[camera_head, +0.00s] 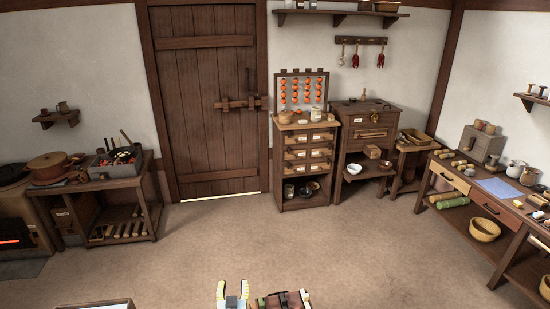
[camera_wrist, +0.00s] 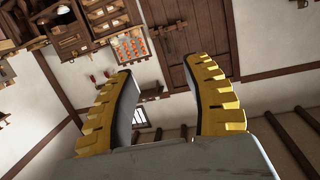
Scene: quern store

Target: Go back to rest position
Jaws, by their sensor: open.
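My gripper (camera_wrist: 165,100) shows in the wrist view with its two yellow ribbed fingers spread apart. Nothing is between the fingers. Past them the wrist view shows the door, the wall and the shelving, tilted. In the head view my gripper (camera_head: 236,295) is at the bottom edge, partly cut off, over the bare floor and apart from all furniture.
A wooden door (camera_head: 207,100) is in the back wall. A drawer cabinet (camera_head: 305,165) and a desk cabinet (camera_head: 365,140) stand right of it. A side table (camera_head: 150,190) is at left, a long workbench (camera_head: 505,215) at right. The middle floor (camera_head: 300,240) is clear.

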